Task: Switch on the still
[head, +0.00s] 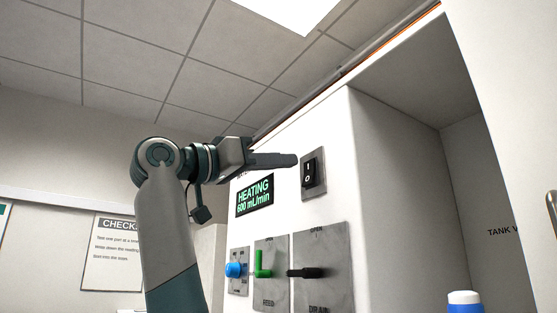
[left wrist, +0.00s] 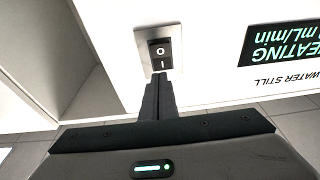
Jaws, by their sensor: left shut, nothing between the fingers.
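The still (head: 338,215) is a white cabinet at the right of the head view. Its black rocker switch (head: 309,173), marked I above O, sits on a grey plate high on the front panel. It also shows, upside down, in the left wrist view (left wrist: 160,53). A dark display (head: 254,196) reads HEATING 600 mL/min in green. My left gripper (head: 293,160) is shut and empty, its fingertips right at the I end of the switch. I cannot tell whether they touch it. The fingertips (left wrist: 161,80) sit just by the I mark in the left wrist view. My right gripper is not in view.
Below the display are a blue knob (head: 234,270), a green lever (head: 262,262) on the FEED plate and a black lever (head: 306,272) on the DRAIN plate. A checklist sheet (head: 112,252) hangs on the left wall.

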